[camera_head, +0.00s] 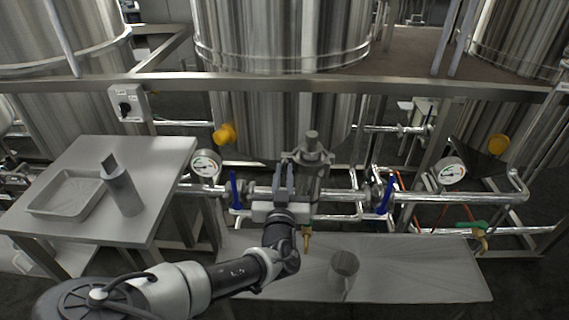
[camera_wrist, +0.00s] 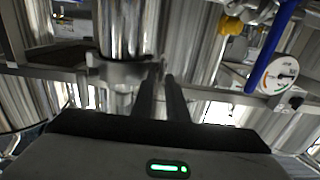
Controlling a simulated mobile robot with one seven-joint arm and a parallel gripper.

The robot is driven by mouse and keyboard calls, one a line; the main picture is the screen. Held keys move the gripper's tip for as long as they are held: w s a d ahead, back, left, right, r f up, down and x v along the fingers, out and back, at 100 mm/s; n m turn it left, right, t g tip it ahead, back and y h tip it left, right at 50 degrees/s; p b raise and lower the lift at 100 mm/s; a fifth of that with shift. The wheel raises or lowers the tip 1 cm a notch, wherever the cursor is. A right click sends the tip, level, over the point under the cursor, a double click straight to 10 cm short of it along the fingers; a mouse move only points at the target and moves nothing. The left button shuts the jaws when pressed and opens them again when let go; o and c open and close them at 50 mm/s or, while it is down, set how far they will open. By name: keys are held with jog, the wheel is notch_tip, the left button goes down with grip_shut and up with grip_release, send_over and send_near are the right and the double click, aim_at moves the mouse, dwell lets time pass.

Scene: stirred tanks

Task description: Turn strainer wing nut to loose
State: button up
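The strainer (camera_head: 312,147) is an upright steel cylinder on the pipe run, just beyond my gripper. In the wrist view, a clamp band (camera_wrist: 117,72) circles the steel cylinder (camera_wrist: 121,30). The band's right end reaches towards my fingertips. My gripper (camera_head: 283,168) has its two dark fingers close together with a narrow gap. In the wrist view, the fingertips (camera_wrist: 160,76) are at the band's right end. The wing nut is not clearly visible there; it is small and partly hidden by the fingers. I cannot tell whether the fingers touch it.
Blue-handled valves (camera_head: 235,190) and (camera_head: 385,195) flank the strainer. Pressure gauges (camera_head: 206,163) and (camera_head: 452,170) stand farther out. A side table (camera_head: 150,155) at left holds a tray (camera_head: 68,207) and a grey container (camera_head: 122,190).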

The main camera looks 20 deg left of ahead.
jog(key=shift+w, duration=0.2)
grip_shut()
jog(key=shift+n, duration=0.3)
jog(key=n, duration=1.1)
jog(key=n+p, duration=0.1)
jog(key=n, duration=0.5)
jog(key=shift+a+f, duration=0.25)
jog(key=shift+a, duration=0.1)
dwell(0.5)
